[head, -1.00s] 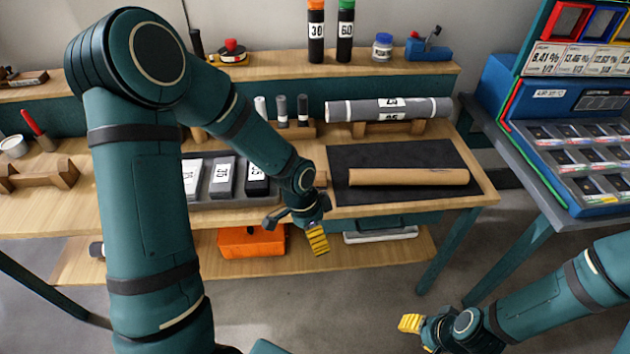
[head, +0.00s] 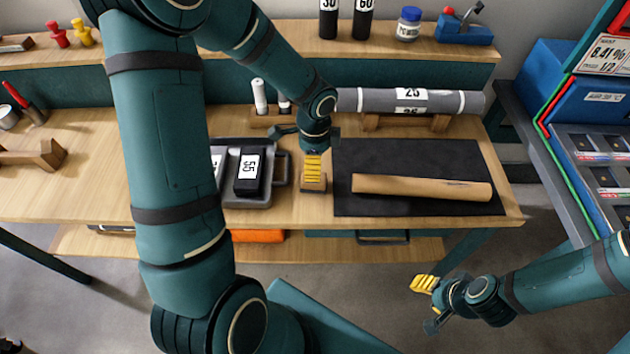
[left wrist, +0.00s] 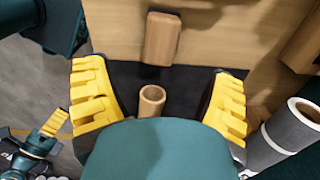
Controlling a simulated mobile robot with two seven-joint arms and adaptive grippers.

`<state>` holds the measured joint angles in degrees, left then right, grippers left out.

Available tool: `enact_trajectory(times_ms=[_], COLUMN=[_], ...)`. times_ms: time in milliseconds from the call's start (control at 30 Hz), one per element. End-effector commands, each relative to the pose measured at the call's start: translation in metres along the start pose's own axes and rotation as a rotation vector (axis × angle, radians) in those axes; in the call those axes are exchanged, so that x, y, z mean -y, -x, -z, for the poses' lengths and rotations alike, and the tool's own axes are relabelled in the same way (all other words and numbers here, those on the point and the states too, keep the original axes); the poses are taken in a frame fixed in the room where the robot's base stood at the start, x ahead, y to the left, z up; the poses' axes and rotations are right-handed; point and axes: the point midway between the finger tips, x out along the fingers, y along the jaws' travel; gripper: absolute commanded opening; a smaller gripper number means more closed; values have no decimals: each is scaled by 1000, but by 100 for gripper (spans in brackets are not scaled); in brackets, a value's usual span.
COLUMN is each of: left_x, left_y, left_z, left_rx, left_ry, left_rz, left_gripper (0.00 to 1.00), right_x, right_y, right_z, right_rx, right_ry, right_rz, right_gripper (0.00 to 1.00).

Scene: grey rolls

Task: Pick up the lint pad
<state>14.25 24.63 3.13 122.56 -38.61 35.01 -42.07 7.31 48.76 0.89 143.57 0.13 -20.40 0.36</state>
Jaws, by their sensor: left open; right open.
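A small wooden block, which may be the lint pad (head: 314,187), lies on the bench just left of the dark mat (head: 400,206). It also shows in the left wrist view (left wrist: 161,40), above the gap between the fingers and free of them. Its underside is hidden. My left gripper (head: 313,168) is open and empty, over or close to the block, and partly covers it in the head view. The height gap is hard to judge. My right gripper (head: 427,285) is open and empty, low in front of the bench at the right.
A brown roll (head: 420,187) lies on the mat. A grey roll (head: 380,100) rests on wooden cradles behind it. A grey tray (head: 250,201) holding weight blocks is left of the wooden block. A blue machine (head: 572,103) stands at the right.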

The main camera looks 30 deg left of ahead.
Motion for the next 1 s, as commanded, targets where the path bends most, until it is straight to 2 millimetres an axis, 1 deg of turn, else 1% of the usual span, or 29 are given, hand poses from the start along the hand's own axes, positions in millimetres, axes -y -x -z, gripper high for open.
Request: enact_trajectory(times_ms=[33, 100, 200, 467, 733, 833, 1000], left_x=[-1, 0, 0, -1, -2, -2, -1], left_y=[-13, -23, -33, -47, -85, -91, -90], left_z=[0, 0, 0, -1, -3, -3, -3], left_rx=[1, 1, 0, 0, 0, 0, -1], left_ry=[-2, 0, -2, 0, -1, -1, 0], left_rz=[-3, -3, -1, -1, -2, -1, 1], left_gripper=[84, 84, 84, 84, 84, 84, 84], right_x=[-2, -2, -3, -4, -8, -9, -9], right_y=[-4, -7, -9, -12, -23, -24, -24], right_z=[-1, -2, -3, -5, -7, -7, -7], right_rx=[2, 4, 7, 10, 15, 13, 13], right_ry=[1, 2, 2, 4, 6, 6, 6], right_rz=[0, 1, 1, 1, 2, 2, 2], right_gripper=[47, 47, 47, 47, 47, 47, 47])
